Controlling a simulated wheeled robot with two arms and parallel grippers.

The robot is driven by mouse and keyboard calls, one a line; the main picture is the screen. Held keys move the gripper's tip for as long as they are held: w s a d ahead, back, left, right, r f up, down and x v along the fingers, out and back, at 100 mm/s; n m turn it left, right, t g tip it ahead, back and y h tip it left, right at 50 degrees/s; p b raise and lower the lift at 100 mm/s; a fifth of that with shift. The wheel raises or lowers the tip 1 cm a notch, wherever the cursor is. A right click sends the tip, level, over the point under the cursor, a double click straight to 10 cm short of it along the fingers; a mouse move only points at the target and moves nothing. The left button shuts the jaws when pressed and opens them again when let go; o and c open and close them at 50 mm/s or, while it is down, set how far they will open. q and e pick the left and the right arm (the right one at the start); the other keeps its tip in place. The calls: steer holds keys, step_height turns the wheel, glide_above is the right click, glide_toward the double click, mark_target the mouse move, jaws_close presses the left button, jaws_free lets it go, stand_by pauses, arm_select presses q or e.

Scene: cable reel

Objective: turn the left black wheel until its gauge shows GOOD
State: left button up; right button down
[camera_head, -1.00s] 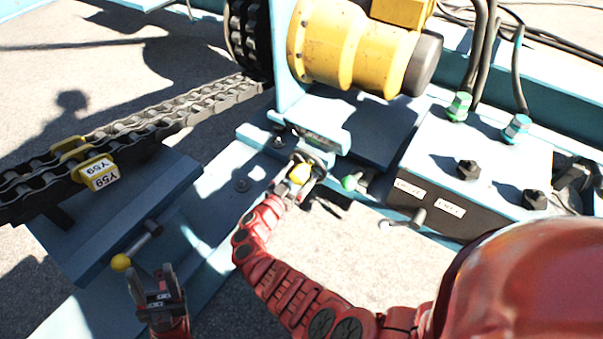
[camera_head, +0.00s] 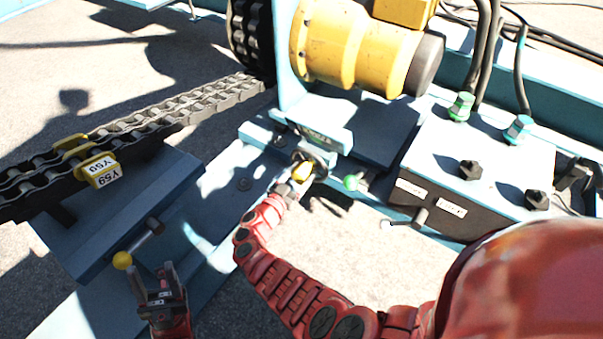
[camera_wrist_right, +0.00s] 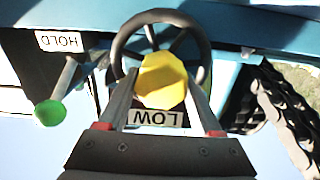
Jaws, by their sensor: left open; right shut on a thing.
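The black wheel (camera_head: 325,158) sits under the blue bracket below the yellow motor. It shows larger in the right wrist view (camera_wrist_right: 206,62), with dark spokes and a yellow knob (camera_wrist_right: 162,80). My right gripper (camera_head: 300,178) is shut on this knob, one finger on each side, in the right wrist view (camera_wrist_right: 162,92). The gauge plate (camera_wrist_right: 157,117) behind the knob reads LOW, upside down in that view. In the head view the gripper hides part of the wheel, and the gauge cannot be read. My left gripper (camera_head: 154,277) is open and empty at the lower left.
A green-knobbed lever (camera_head: 352,182) stands right of the wheel, near a HOLD label (camera_wrist_right: 60,42). A yellow-ended lever (camera_head: 122,260) is close to my left gripper. A heavy chain (camera_head: 190,107) with yellow Y59 tags runs at left. A control box (camera_head: 470,140) stands at right.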

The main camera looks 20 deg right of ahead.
steer(key=shift+d+r+m+p, duration=0.1)
steer(key=shift+d+m+p, duration=0.05)
steer(key=shift+m+p, duration=0.6)
steer(key=shift+p, duration=0.3)
steer(key=shift+m, duration=0.65)
steer(key=shift+s+f+m+b, duration=0.1)
steer(key=shift+f+m+b, duration=0.2)
steer(key=shift+m, duration=0.8)
steer(key=shift+r+m+b, duration=0.1)
steer(key=shift+m+b, duration=0.75)
steer(key=shift+m, duration=0.75)
steer(key=shift+c, duration=0.4)
jaws_free()
